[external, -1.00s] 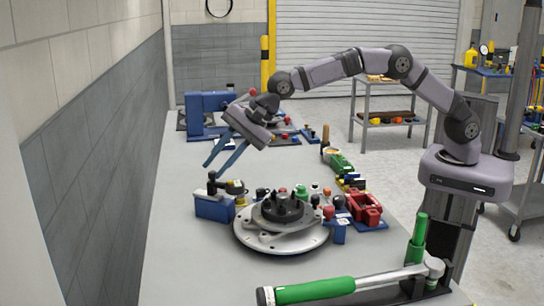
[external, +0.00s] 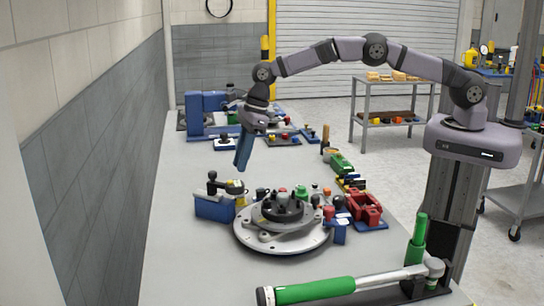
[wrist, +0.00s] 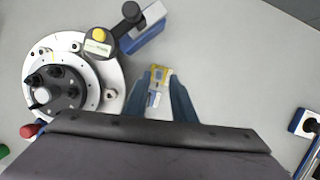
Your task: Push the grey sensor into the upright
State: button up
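A grey round part (wrist: 100,43) with a yellow button and a pale label, which may be the grey sensor, lies between the round chassis and a blue block; it also shows in the external view (external: 235,187). The blue block (external: 214,208) with a black knob, perhaps the upright, stands at its left; the wrist view shows the block too (wrist: 146,36). My gripper (external: 242,165) points down above the table, behind these parts. In the wrist view its blue fingers are apart, with a small yellow and grey-blue patch (wrist: 157,86) between them. I cannot tell whether that patch is held.
The round metal chassis (external: 255,240) with a black hub stands mid-table. A red part (external: 364,207) and several small parts lie right of it. A green-handled tool (external: 314,291) lies in front. A tall blue fixture (external: 206,104) stands at the back. Table left of the blue block is clear.

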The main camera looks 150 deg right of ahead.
notch_tip(320, 180, down, 5)
jog(key=b, duration=0.4)
jog(key=shift+f, duration=0.2)
jog(key=shift+f+b, duration=0.3)
jog(key=shift+f, duration=0.85)
grip_shut()
jog(key=shift+r, duration=0.2)
jog(key=shift+r+p, duration=0.85)
jog(key=shift+r, duration=0.1)
jog(key=shift+r+p, duration=1)
jog(key=shift+r, duration=0.4)
